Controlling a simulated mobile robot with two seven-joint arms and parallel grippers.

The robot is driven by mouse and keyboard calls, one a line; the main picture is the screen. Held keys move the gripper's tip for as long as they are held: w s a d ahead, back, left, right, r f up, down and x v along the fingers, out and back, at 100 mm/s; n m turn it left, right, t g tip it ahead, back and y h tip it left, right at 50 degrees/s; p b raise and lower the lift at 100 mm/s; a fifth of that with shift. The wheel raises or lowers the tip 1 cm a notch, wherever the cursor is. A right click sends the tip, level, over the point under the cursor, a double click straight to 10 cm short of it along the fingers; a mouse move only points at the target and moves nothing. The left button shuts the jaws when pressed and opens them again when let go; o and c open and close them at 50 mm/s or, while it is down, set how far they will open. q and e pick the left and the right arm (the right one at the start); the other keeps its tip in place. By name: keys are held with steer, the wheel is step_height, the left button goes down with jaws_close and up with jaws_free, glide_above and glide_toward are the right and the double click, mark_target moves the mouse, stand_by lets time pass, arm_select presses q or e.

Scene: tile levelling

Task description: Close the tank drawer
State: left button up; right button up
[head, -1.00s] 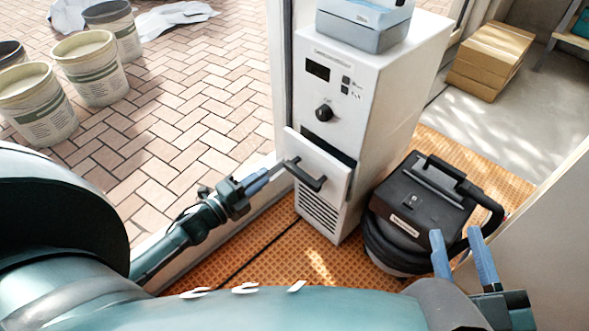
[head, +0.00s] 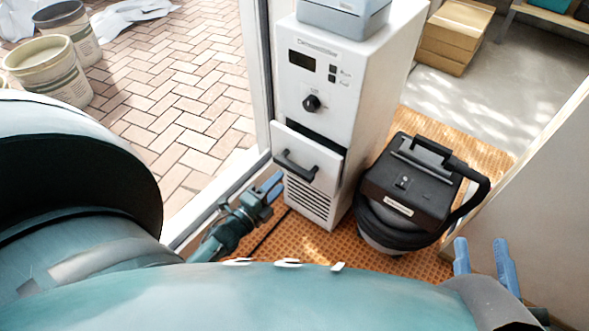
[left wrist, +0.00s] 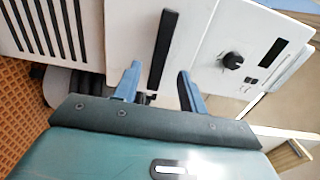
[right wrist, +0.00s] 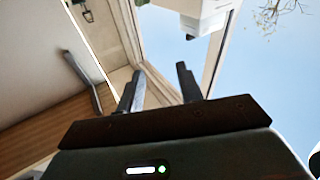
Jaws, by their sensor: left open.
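The tank drawer (head: 325,174) is in the front of a white cabinet (head: 352,100). It stands partly out, with a dark gap above its front. Its black bar handle (head: 298,166) also shows in the left wrist view (left wrist: 162,50). My left gripper (head: 271,186) is open and empty, just below and left of the handle. In the left wrist view the handle lies between the directions of the two fingers (left wrist: 159,72), beyond their tips; contact cannot be told. My right gripper (head: 483,252) is open and empty at the lower right, away from the drawer.
A black vacuum (head: 411,190) with a hose stands close to the cabinet's right. A blue-grey case (head: 343,18) sits on top of the cabinet. A door frame (head: 262,70) runs along its left. Buckets (head: 50,70) stand on the paving; cardboard boxes (head: 452,38) lie behind.

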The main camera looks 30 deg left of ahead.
mark_target(293, 168)
arm_select(q)
steer(key=w, duration=0.2)
steer(key=w+b, duration=0.1)
steer(key=w, duration=0.2)
steer(key=w+b, duration=0.1)
steer(key=w, duration=0.1)
steer(key=shift+w+d, duration=0.3)
steer(key=shift+w, duration=0.05)
steer(key=shift+c, duration=0.3)
jaws_close()
